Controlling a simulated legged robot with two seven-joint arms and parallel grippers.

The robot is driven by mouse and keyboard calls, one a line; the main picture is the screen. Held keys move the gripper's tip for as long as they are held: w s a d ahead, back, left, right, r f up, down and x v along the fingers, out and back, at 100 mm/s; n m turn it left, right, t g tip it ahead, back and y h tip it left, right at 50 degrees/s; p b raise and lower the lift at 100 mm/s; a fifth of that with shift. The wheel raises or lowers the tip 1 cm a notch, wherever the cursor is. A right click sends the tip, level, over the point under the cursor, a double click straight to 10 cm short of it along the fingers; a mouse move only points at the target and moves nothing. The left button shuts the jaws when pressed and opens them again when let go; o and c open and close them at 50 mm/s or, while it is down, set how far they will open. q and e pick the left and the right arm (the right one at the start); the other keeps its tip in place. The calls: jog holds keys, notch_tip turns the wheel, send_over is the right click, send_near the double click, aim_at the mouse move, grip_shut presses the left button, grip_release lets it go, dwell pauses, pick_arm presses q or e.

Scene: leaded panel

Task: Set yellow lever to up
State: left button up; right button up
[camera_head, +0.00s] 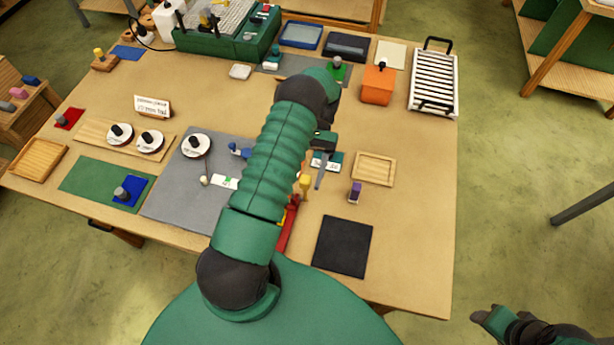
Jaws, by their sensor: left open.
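The yellow lever (305,184) stands near the middle of the table, just right of my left forearm. A red strip (287,228) lies below it, partly covered by my arm. Whether the lever is up or down cannot be made out. My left gripper (322,170) is open, just above and right of the yellow lever in the picture. It appears apart from the lever, and my forearm hides part of that area. My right gripper (484,318) is at the lower right, off the table, and its jaws are unclear.
A purple-topped piece (355,191) stands to the right, near a wooden tray (373,169) and a black mat (342,246). A blue-handled piece (240,150) is left of my arm on a grey mat (178,190). An orange box (378,85) and white rack (433,82) stand behind.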

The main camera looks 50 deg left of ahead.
aim_at(307, 177)
pick_arm(q)
jog(key=shift+r, duration=0.45)
jog(key=shift+s+d+r+p, duration=0.25)
jog(key=shift+r+p, duration=0.25)
jog(key=shift+r, duration=0.15)
jog(key=shift+s+d+r+p, duration=0.1)
jog(key=shift+d+r+p, duration=0.1)
jog(key=shift+r+p, duration=0.35)
jog(key=s+d+r+b, duration=0.1)
jog(key=s+d+b, duration=0.2)
jog(key=s+d, duration=0.7)
jog(key=shift+s+r, duration=0.25)
jog(key=shift+s, duration=0.05)
